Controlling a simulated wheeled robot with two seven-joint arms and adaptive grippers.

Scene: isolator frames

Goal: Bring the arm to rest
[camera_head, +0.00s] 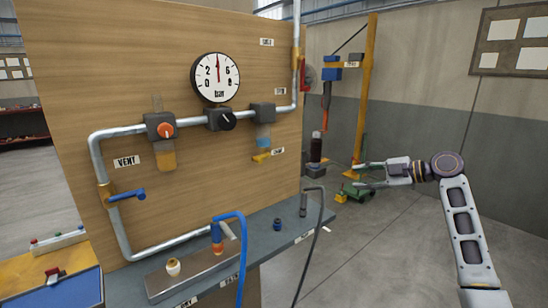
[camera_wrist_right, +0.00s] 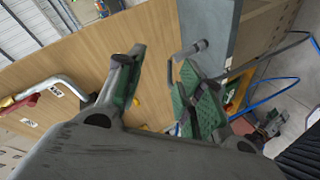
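My right gripper (camera_head: 360,175) is at the right in the head view, in front of the floor and right of the wooden panel (camera_head: 70,80). Its two fingers point left and are spread apart with nothing between them. In the right wrist view my right gripper (camera_wrist_right: 158,68) also shows two parted fingers with green inner pads, with the wooden panel (camera_wrist_right: 90,55) behind the gap. The right arm comes up from the lower right and touches nothing visible. My left gripper is in neither view.
The panel carries a gauge (camera_head: 215,77), a grey pipe (camera_head: 122,235) and a blue-handled valve (camera_head: 130,195). A grey shelf (camera_head: 262,235) below holds fittings, a blue hose (camera_head: 243,260) and a black hose (camera_head: 316,235). A yellow post (camera_head: 367,80) stands behind. Floor right of the shelf is open.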

